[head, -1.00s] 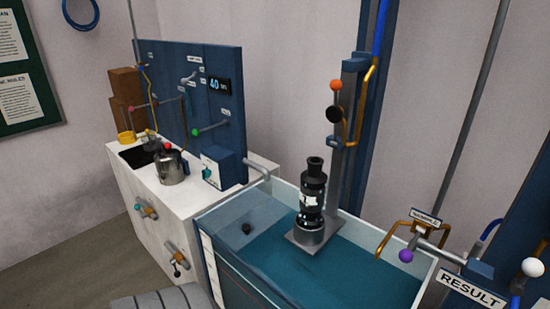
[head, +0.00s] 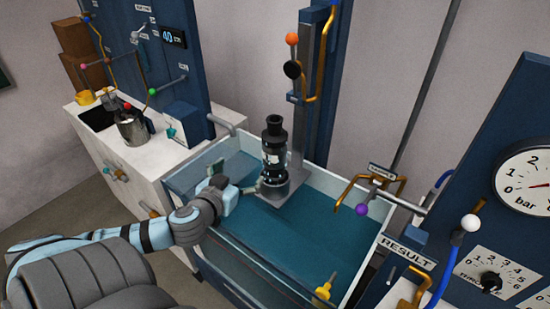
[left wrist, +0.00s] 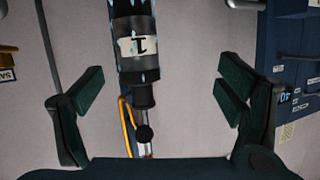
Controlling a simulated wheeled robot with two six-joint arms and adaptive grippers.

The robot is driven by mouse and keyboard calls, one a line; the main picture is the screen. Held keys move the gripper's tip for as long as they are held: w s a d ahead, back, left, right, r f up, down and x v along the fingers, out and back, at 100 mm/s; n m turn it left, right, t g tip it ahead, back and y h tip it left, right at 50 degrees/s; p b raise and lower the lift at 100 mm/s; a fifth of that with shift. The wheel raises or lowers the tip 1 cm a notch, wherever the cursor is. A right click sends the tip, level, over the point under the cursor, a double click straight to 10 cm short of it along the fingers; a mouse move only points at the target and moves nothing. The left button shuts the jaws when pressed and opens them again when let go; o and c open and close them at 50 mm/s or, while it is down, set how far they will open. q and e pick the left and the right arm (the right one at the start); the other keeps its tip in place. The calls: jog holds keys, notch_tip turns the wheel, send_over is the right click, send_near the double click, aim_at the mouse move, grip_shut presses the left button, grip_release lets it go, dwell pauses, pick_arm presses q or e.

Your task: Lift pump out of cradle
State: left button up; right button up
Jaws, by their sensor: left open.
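The pump (head: 273,150) is a black upright cylinder with a pale label and a narrow flared top. It stands in the grey cradle (head: 273,189), a cup on a flat plate at the back of the water tank. My left gripper (head: 238,178) is just left of the pump, low near the cradle, with its fingers apart. In the left wrist view the open left gripper (left wrist: 162,84) has dark green finger pads, with the pump (left wrist: 138,45) showing between and beyond them, label upside down. I cannot tell any contact. My right gripper is not in view.
The tank (head: 370,235) has clear raised walls around teal water. A blue column (head: 318,100) rises behind the pump. A white bench with a metal pot (head: 133,128) stands left. A gauge panel (head: 500,225) stands right, with a brass bracket (head: 372,188) near the tank.

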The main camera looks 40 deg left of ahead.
aim_at(275, 138)
pick_arm(q)
jog(key=shift+t+h, duration=0.6)
jog(key=shift+t, duration=0.2)
jog(key=w, duration=1)
jog(key=w+a+r, duration=0.1)
jog(key=w, duration=0.4)
jog(key=shift+w, duration=0.4)
jog(key=shift+w+f, duration=0.1)
jog(key=shift+w, duration=0.15)
jog(key=shift+s, duration=0.1)
jog(key=c, duration=2)
jog(key=shift+r, duration=0.25)
jog(key=shift+c, duration=0.2)
jog(key=shift+w, duration=0.2)
